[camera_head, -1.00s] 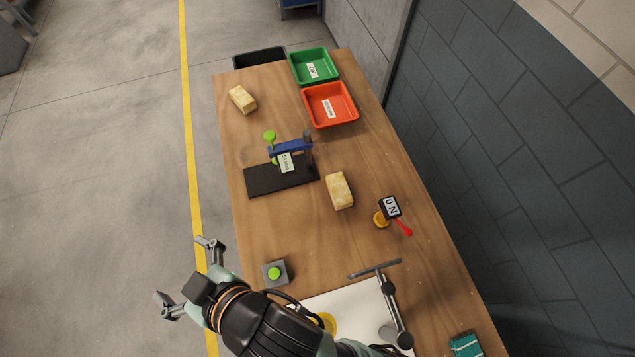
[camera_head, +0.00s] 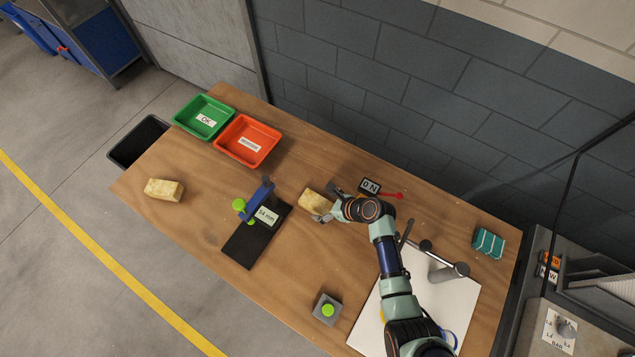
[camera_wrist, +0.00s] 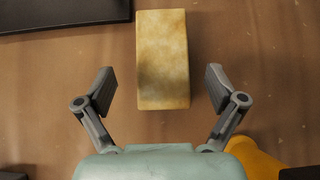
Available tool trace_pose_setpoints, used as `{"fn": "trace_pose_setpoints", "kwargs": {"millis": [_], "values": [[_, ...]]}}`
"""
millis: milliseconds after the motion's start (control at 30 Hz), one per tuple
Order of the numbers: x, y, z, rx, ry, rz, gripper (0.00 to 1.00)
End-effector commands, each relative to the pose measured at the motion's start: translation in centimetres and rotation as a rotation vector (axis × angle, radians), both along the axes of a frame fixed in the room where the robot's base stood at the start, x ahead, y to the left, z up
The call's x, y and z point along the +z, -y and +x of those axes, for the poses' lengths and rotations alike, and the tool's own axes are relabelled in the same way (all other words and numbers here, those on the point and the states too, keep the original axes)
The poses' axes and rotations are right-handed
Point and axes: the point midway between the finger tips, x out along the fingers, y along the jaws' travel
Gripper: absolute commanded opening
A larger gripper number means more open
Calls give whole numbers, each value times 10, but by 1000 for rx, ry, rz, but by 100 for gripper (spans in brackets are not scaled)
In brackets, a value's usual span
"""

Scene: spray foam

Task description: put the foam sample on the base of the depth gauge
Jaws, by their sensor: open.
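A yellowish foam block (camera_head: 312,201) lies on the table beside the depth gauge, and another foam block (camera_head: 164,190) lies near the table's far left end. The depth gauge has a black base (camera_head: 246,246), a blue arm (camera_head: 257,199), a green knob and a display. Its base looks bare. My gripper (camera_head: 328,205) is open at the nearer block. In the wrist view the fingertips (camera_wrist: 160,88) stand apart on either side of the block's near end (camera_wrist: 162,58), with gaps on both sides. Part of the block is hidden by my gripper in the head view.
Green (camera_head: 204,117) and red (camera_head: 247,140) trays stand at the back left. A display marked "0 N" (camera_head: 370,187) with a red handle is close behind my gripper. A grey box with a green button (camera_head: 327,309) stands at the front. A metal stand (camera_head: 440,268) is to the right.

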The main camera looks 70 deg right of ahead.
Motion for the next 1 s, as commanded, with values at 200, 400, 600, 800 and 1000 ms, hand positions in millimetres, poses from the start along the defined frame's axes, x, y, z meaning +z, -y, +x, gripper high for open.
{"fn": "trace_pose_setpoints", "kwargs": {"millis": [200, 400, 600, 800, 1000], "values": [[-12, 3, 12, 4, -1, -2, 94], [-37, 12, 37, 6, -2, -3, 94], [-44, 14, 47, 5, -2, -3, 94], [-43, 14, 46, 5, -2, -3, 84], [-43, 13, 46, 5, -2, -3, 50]]}}
